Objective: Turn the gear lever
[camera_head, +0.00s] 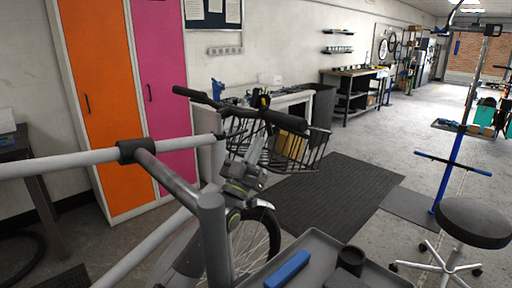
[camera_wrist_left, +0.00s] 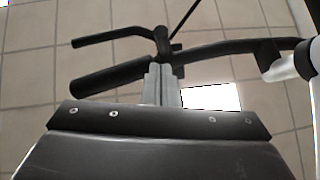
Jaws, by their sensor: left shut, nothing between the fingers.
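The bike's black handlebar (camera_head: 235,105) crosses the middle of the head view, with a dark grip at its right end. In the wrist view the handlebar (camera_wrist_left: 235,46) runs across the top, with a thick black grip (camera_wrist_left: 108,78) and a thin brake lever (camera_wrist_left: 115,42) at left. My left gripper (camera_head: 257,140) is shut and empty, just below the handlebar. In the wrist view its grey fingers (camera_wrist_left: 161,76) end at the handlebar beside the inner end of the grip. I cannot tell whether they touch. I cannot make out the gear lever; the fingers may hide it. My right gripper is out of view.
A wire basket (camera_head: 310,150) is on the bike beyond the handlebar. A grey tray with a blue block (camera_head: 287,270) and a dark cup (camera_head: 350,260) is at the bottom. A black stool (camera_head: 473,222) stands at right. The dark floor mat (camera_head: 330,195) is clear.

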